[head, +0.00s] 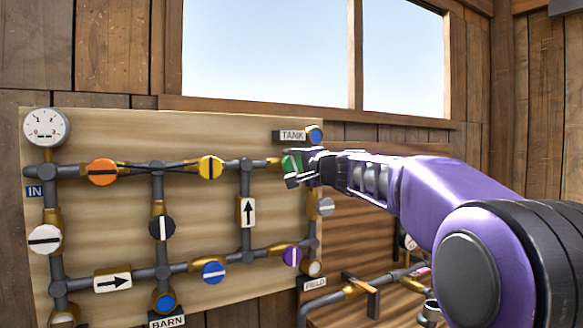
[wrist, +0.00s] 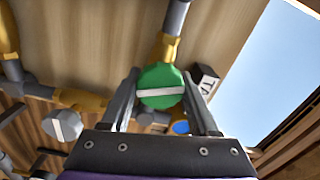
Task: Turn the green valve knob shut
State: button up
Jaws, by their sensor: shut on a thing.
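The green valve knob (head: 290,163) sits at the upper right of the pipe board, under the TANK label. It also shows in the wrist view (wrist: 161,76), round with a white bar on its face. In the wrist view the bar lies roughly crosswise to the brass fitting and grey pipe behind it. My gripper (head: 298,169) is at the knob, reaching in from the right. In the wrist view its two fingers stand on either side of the knob, shut on it. In the head view the fingers hide part of the knob.
A yellow knob (head: 211,167) and an orange knob (head: 103,172) sit along the same pipe to the left. A blue disc (head: 315,134) is just above my gripper, a grey knob (head: 325,207) below right. A purple knob (head: 292,256) is lower down.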

jog(key=shift+m, duration=2.2)
jog(key=o, duration=1.4)
jog(key=shift+c, duration=0.2)
jog(key=shift+s, duration=0.1)
